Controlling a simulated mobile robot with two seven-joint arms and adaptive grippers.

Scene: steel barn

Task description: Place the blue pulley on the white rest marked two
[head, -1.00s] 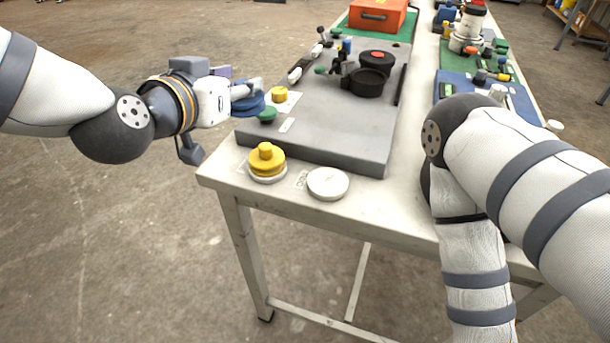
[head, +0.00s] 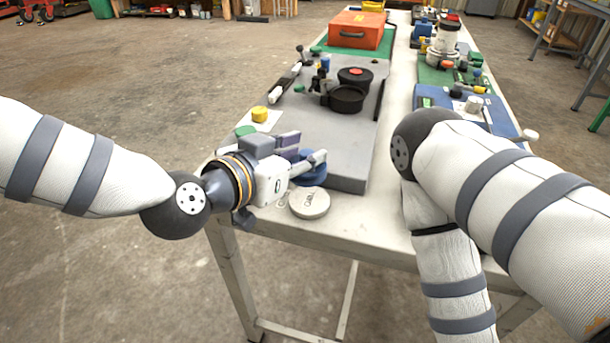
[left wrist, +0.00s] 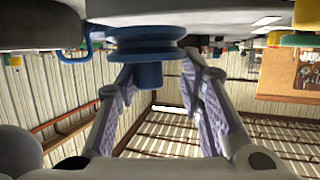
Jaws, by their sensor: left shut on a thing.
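My left gripper (head: 304,156) is shut on the blue pulley (head: 312,176) near the table's front left corner. The pulley shows partly behind the fingers, just beyond the white rest. In the left wrist view the blue pulley (left wrist: 147,55) sits between the finger pads, with its grooved wheel flat and its hub between the fingers. The round white rest (head: 309,204) lies on the table's front edge, bare on top, with dark lettering too small to read surely. I cannot tell how high the pulley is above the table. My right gripper is out of view.
A grey board (head: 335,130) with black round parts (head: 347,98) lies just beyond. A yellow knob (head: 260,114) and a green knob (head: 245,131) stand on its left. An orange box (head: 357,30) stands farther back. My right arm hangs over the table's right side.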

